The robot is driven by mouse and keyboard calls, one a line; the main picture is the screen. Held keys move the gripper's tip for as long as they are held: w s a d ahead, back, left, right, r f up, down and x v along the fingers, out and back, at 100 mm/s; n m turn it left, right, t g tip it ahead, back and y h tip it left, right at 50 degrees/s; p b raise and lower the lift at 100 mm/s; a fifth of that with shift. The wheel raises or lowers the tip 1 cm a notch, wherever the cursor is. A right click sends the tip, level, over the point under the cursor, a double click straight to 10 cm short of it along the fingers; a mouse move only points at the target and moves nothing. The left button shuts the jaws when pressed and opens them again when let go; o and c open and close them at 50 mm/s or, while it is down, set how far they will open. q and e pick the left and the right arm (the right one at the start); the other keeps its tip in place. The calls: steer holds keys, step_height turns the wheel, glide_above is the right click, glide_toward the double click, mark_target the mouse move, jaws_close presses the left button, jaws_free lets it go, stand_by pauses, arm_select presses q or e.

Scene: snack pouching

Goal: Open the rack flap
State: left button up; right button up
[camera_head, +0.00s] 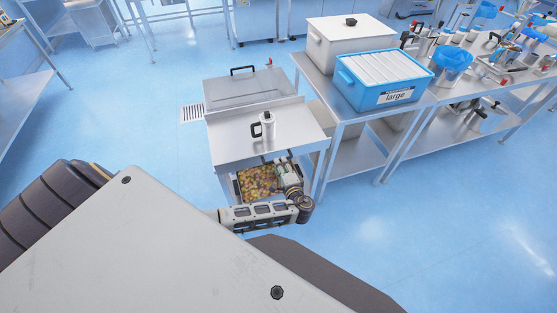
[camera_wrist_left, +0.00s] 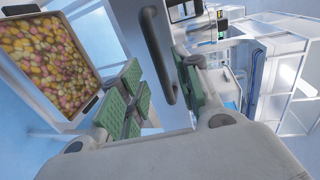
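The metal rack has a flat grey top (camera_head: 235,146), with a lidded section (camera_head: 225,93) behind it carrying a black handle (camera_head: 243,70). Below the front edge of the top, a tray of colourful candies (camera_head: 258,182) shows; the tray's candies also fill the upper left of the left wrist view (camera_wrist_left: 48,52). My left gripper (camera_head: 285,168) is at the rack's front, just right of the tray. In the left wrist view, its green-padded fingers (camera_wrist_left: 162,92) are apart, with a black bar handle (camera_wrist_left: 158,50) between them. Contact with the handle is unclear. My right gripper is not in view.
A steel table to the right holds a white lidded box (camera_head: 333,45), a blue crate labelled "large" (camera_head: 360,92) and lab equipment. Blue floor is clear left of the rack.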

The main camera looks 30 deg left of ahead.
arm_select(q)
steer(key=shift+x, duration=2)
jaws_close()
